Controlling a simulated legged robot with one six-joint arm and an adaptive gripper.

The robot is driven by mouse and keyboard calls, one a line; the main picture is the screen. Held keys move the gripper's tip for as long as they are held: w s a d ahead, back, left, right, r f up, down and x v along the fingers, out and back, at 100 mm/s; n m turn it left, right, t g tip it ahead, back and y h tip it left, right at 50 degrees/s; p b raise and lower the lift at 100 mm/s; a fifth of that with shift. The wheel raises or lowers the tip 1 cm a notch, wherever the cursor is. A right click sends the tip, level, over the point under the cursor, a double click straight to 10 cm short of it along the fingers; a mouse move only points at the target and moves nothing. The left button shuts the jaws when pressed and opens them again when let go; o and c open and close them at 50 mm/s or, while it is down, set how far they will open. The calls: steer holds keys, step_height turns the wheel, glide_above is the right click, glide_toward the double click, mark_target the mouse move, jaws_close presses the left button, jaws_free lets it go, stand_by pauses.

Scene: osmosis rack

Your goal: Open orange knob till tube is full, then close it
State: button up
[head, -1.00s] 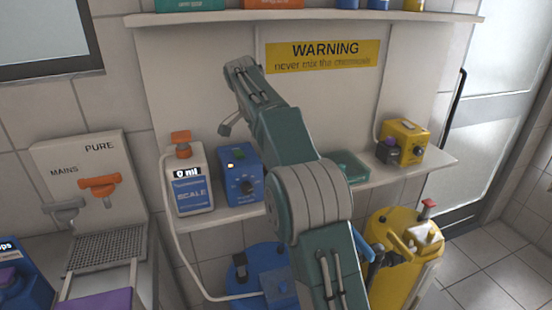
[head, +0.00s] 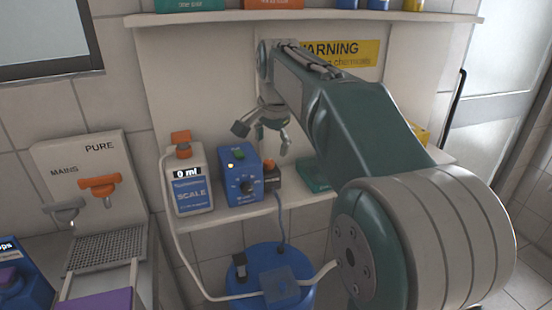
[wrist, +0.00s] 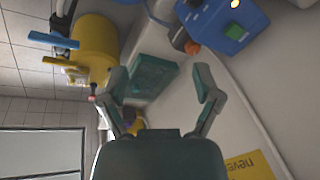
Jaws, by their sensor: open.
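An orange tap handle (head: 100,185) sits on the white panel under the word PURE, at the left of the head view. A smaller orange knob (head: 271,168) tops a dark block beside the blue box; it shows in the wrist view too (wrist: 192,47). A white bottle (head: 188,182) with an orange top stands on the shelf, and its display reads 0 ml. My gripper (head: 263,136) is open and empty above the blue box and dark block. In the wrist view its fingers (wrist: 160,78) are spread apart. I cannot make out a separate tube to fill.
The blue box (head: 241,178) has a green button and a dial. A green tray (head: 313,176) lies right of it. A blue barrel (head: 285,262) stands below the shelf (head: 225,214). A yellow container (wrist: 98,45) shows in the wrist view. A grey MAINS tap (head: 64,210) is at left.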

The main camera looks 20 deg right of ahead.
steer(key=s+a+y, duration=0.1)
steer(key=s, duration=0.6)
steer(key=shift+s+a+r+n+t, duration=0.15)
steer(key=shift+s+a+n+t, duration=0.15)
steer(key=shift+t, duration=0.1)
steer(key=m+g+y, duration=0.2)
steer(key=m+y, duration=0.1)
steer(key=m, duration=1)
glide_above(269, 161)
steer(key=s+d, duration=0.2)
steer(key=d, duration=0.2)
step_height(269, 161, down, 6)
steer(key=x, duration=1)
steer(key=shift+a+f, duration=0.25)
steer(key=shift+a, duration=0.05)
jaws_close()
